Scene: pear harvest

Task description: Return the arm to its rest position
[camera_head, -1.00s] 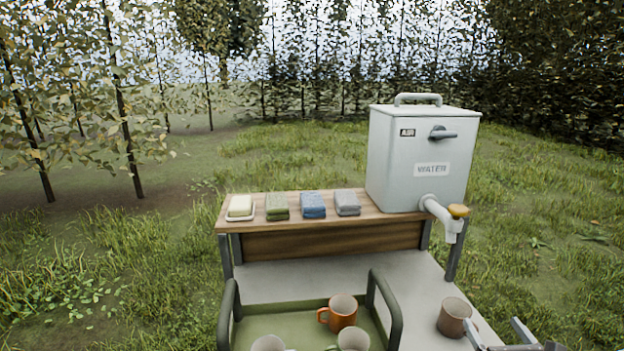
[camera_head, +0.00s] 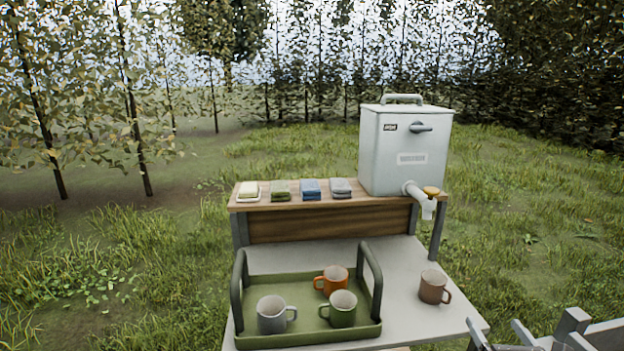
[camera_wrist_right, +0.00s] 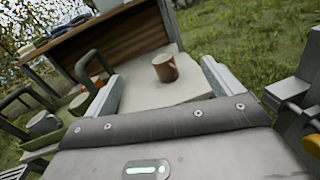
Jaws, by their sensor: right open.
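My right gripper (camera_head: 498,335) is at the lower right of the head view, near the table's right front corner. It is open and empty. In the right wrist view its two fingers (camera_wrist_right: 165,85) stand wide apart. A brown mug (camera_head: 433,287) stands upright on the grey table (camera_head: 410,258), apart from the gripper. It also shows in the wrist view (camera_wrist_right: 165,67), beyond the fingers. My left gripper is in neither view.
A green tray (camera_head: 265,341) with two upright handles holds a grey mug (camera_head: 272,314), an orange mug (camera_head: 332,281) and a green mug (camera_head: 343,309). Behind, a wooden shelf (camera_head: 330,224) bears folded cloths (camera_head: 311,189), a soap dish (camera_head: 249,191) and a water dispenser (camera_head: 405,150). Grass lies right of the table.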

